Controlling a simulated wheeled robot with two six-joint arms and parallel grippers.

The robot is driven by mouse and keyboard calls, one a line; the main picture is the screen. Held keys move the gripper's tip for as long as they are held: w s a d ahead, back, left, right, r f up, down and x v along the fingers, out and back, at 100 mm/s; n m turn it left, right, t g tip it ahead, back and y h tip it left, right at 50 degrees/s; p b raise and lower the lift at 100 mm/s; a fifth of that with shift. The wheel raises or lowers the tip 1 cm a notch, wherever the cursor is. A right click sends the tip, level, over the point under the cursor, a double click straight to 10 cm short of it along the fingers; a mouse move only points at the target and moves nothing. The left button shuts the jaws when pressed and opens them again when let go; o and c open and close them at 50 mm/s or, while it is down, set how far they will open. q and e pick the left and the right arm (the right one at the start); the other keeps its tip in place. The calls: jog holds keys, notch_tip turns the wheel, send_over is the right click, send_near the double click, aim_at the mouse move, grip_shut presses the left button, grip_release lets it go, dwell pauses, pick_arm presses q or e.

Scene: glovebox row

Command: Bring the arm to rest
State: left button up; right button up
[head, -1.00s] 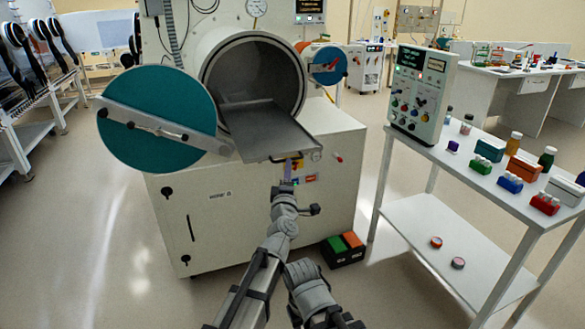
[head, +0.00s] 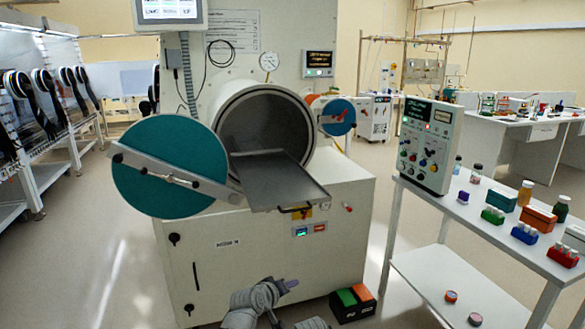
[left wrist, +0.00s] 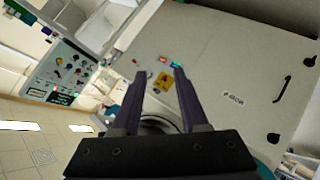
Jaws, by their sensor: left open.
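My left gripper (head: 290,284) shows small at the bottom of the head view, in front of the white cabinet and below the tray. In the left wrist view its two dark purple fingers (left wrist: 159,76) stand apart with nothing between them. Beyond them is the cabinet front (left wrist: 225,55) with a yellow label and small lit displays. A grey arm part of mine shows at the bottom edge of the head view; my right gripper is not seen.
The round chamber (head: 228,112) is open, its teal door (head: 160,180) swung left. An empty metal tray (head: 275,180) sticks out of it. A white cart (head: 420,268) with bottles and boxes stands right. A box with green and orange tops (head: 352,308) is on the floor.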

pick_arm(q)
jog(key=s+a+f+m+g+y, duration=0.25)
jog(key=s+a+f+g, duration=0.25)
jog(key=s+a, duration=0.4)
jog(key=s+a+f+m+g+y, duration=0.25)
jog(key=s+a+f+g, duration=0.35)
jog(key=s, duration=0.5)
jog(key=s+d+m+y, duration=0.1)
jog(key=s+d, duration=0.2)
jog(key=d, duration=0.2)
jog(key=s+d+m, duration=0.2)
jog(key=s+d, duration=0.1)
jog(key=d, duration=0.3)
notch_tip(320, 180, up, 15)
jog(key=p, duration=1.4)
jog(key=shift+w+a, duration=0.2)
jog(key=shift+a, duration=0.05)
